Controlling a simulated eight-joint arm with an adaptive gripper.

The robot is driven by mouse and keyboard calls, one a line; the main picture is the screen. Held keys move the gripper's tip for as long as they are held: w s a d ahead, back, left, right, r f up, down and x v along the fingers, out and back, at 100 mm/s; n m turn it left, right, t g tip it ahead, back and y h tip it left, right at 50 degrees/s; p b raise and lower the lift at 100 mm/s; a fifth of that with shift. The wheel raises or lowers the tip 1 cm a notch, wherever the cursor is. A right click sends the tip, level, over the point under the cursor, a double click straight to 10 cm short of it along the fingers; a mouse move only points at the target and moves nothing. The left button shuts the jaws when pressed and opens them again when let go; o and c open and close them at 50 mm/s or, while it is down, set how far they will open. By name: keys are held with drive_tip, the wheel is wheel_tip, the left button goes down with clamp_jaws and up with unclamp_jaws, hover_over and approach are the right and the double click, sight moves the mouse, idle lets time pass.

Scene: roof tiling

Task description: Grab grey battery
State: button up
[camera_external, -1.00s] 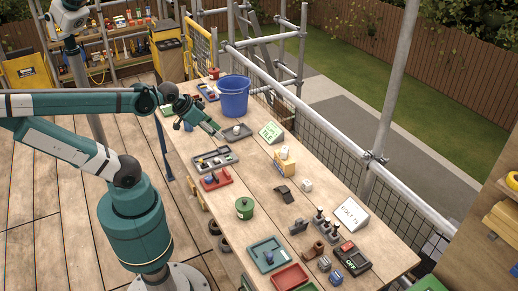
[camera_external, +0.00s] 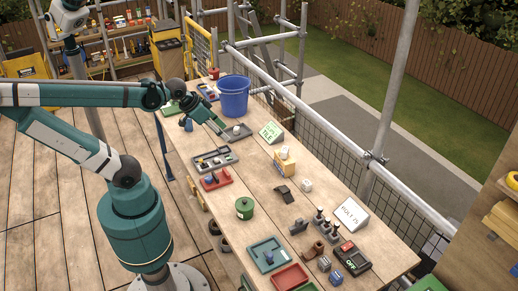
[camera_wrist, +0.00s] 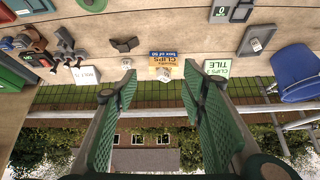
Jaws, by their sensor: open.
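My gripper (camera_external: 220,128) is open and empty above the far part of the bench, near a grey tray (camera_external: 236,138) with a white piece in it. In the wrist view its two green fingers (camera_wrist: 161,82) stand wide apart with nothing between them. I cannot tell for sure which thing is the grey battery. A small grey block (camera_external: 324,263) sits at the near end of the bench, beside a blue block (camera_external: 336,278). A dark grey piece (camera_external: 298,227) lies further back. All are well away from my gripper.
A blue bucket (camera_external: 234,100) stands close to my gripper. A yellow clips box (camera_external: 284,160), a TILE sign (camera_external: 272,132), a BOLT sign (camera_external: 352,214), several upright levers (camera_external: 320,222) and a green pot (camera_external: 244,208) stand on the bench. Mesh and scaffold rails line its right side.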

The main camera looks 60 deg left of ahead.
drive_tip(key=w+d+r+m+g+h, duration=0.15)
drive_tip(key=w+d+m, duration=0.35)
drive_tip(key=w+d, duration=0.6)
drive_tip(key=m+g+y, duration=0.2)
drive_tip(key=m+g, duration=0.3)
drive_tip(key=m, duration=0.7)
hover_over(323, 257)
drive_tip(key=f, duration=2.4)
drive_tip(key=shift+w+a+f, duration=0.15)
drive_tip(key=shift+a+f, duration=0.05)
drive_tip(key=shift+a, duration=0.15)
drive_tip(key=shift+d+f, duration=0.3)
drive_tip(key=shift+f, duration=0.05)
drive_tip(key=shift+f, duration=1.25)
